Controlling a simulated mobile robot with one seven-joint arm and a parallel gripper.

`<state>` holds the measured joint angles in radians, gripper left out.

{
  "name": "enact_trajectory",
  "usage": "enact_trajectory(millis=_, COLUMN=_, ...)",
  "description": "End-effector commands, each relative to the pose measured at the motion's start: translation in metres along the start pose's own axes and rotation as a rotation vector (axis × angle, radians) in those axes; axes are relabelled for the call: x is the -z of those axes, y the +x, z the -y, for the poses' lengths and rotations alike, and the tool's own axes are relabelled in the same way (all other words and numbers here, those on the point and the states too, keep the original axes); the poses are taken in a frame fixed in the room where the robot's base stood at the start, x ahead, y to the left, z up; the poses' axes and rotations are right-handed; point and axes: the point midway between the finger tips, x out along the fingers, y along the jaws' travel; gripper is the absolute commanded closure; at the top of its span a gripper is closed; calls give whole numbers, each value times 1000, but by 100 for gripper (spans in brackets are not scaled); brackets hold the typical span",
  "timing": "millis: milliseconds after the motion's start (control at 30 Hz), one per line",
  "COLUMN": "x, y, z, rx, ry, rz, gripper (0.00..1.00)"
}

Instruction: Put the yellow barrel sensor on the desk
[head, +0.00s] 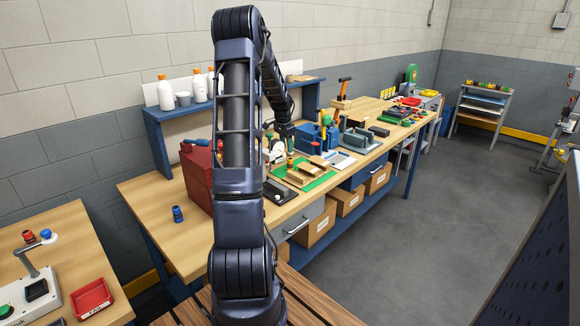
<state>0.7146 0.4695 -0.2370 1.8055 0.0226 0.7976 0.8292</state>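I cannot make out a yellow barrel sensor in the head view. A small dark blue barrel-shaped piece (177,214) stands on the bare left part of the long wooden workbench (150,188). A red barrel piece (28,236) and a blue one (46,233) sit at the fixture on the wooden desk (75,238) at the lower left. My gripper (288,150) is over the workbench, among tools near the green mat. It is small and partly hidden by my arm, so its fingers and anything between them are unclear.
A red metal box (198,180) stands on the workbench, left of my arm. Blue machines, wood blocks and tools crowd its middle. The left desk holds a control box (35,298) and a red tray (92,298). A blue shelf (158,142) with bottles stands behind. The floor at right is clear.

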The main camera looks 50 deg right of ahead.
Motion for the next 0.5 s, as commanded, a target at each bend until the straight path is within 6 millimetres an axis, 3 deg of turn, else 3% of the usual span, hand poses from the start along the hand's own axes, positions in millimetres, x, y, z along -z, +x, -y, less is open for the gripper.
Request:
enact_trajectory(millis=300, x=1, y=41, z=0, rx=-2, ry=0, rz=1, gripper=60)
enact_trajectory(millis=500, x=2, y=54, z=0, rx=0, ry=0, rz=0, gripper=60)
